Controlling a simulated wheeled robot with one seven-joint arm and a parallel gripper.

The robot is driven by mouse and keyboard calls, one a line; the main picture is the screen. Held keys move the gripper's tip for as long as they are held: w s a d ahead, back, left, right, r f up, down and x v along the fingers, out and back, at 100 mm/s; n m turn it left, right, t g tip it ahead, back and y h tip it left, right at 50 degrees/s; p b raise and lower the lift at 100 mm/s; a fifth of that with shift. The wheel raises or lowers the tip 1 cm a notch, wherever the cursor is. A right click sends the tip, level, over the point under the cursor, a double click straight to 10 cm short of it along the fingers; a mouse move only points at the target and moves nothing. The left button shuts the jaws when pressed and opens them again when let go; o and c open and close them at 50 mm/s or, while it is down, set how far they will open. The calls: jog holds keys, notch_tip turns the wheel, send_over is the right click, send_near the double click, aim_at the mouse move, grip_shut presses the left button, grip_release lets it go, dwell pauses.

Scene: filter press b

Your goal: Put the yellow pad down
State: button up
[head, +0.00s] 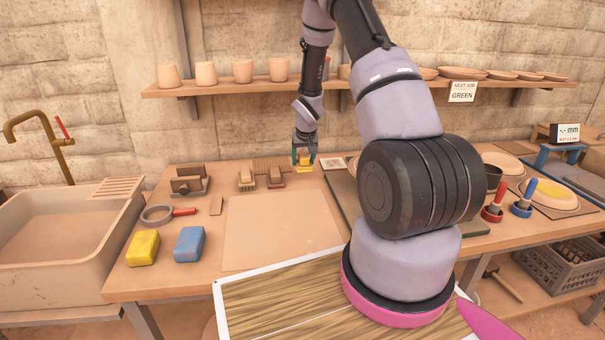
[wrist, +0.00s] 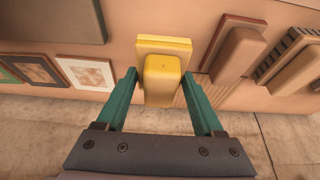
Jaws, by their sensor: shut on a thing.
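The yellow pad (head: 304,168) is a flat yellow plate with a raised yellow grip block. In the wrist view the yellow pad (wrist: 163,70) is between the two teal fingers. My gripper (head: 304,152) is shut on it at the back of the worktable (head: 310,205). In the wrist view my gripper (wrist: 161,78) has its fingers on either side of the grip block. The pad looks level, with its plate turned to the tabletop. I cannot tell whether it touches the table or hangs just above it.
Brown-handled blocks (head: 275,177) stand left of the pad, and framed tiles (wrist: 86,74) lie on its other side. A pale board (head: 275,228) lies in front. A yellow sponge (head: 143,248) and blue sponge (head: 189,244) lie at front left. A shelf (head: 220,88) runs above.

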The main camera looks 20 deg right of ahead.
aim_at(303, 180)
jog(key=shift+f, duration=2.55)
jog(key=shift+f, duration=0.1)
jog(key=o, duration=1.3)
